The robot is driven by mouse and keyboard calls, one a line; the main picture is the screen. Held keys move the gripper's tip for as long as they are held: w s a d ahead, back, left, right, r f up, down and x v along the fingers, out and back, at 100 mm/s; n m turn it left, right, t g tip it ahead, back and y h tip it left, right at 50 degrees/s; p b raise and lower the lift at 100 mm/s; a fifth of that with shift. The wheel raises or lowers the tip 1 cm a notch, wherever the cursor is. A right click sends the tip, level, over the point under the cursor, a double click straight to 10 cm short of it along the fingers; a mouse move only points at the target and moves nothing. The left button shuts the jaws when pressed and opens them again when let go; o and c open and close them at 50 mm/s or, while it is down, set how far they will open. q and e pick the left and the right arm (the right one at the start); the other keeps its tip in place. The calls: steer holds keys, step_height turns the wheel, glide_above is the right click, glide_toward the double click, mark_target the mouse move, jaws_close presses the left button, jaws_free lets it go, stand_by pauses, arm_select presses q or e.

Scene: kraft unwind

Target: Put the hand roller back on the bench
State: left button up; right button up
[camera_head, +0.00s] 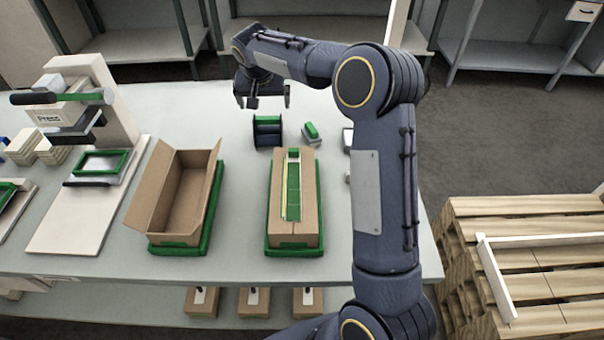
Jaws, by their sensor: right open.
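My right gripper (264,99) hangs over the far part of the grey bench (345,235), fingers pointing down and apart, with nothing seen between them. Just below it in the picture stands a dark spool-like object (267,134) with a green band. To its right lies a small green-and-grey item (311,132). A small pale item (347,137) is partly hidden behind my right arm. I cannot tell for sure which of these, if any, is the hand roller. My left gripper is not in view.
A closed, green-taped carton (279,224) sits on a green tray. An open carton (152,192) stands left of it. A press (75,110) is at the far left. Wooden pallets (530,270) stand right of the bench. Bare bench lies between the cartons.

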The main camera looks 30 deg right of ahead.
steer(key=s+a+r+n+y, duration=0.1)
steer(key=s+r, duration=0.3)
steer(key=s, duration=0.6)
steer(key=s+a+r+n+y, duration=0.1)
steer(key=s+r+y, duration=0.15)
steer(key=s, duration=0.85)
steer(key=s+a+f+n+t+y, duration=0.1)
steer(key=s+a+f, duration=0.1)
steer(key=s, duration=0.7)
steer(key=s+a+f+n+y, duration=0.1)
steer(key=s+a+f, duration=0.2)
steer(key=s, duration=0.7)
steer(key=shift+a+f+n+t, duration=0.3)
steer(key=shift+a+t, duration=0.1)
steer(key=shift+a, duration=0.75)
steer(key=shift+y, duration=0.25)
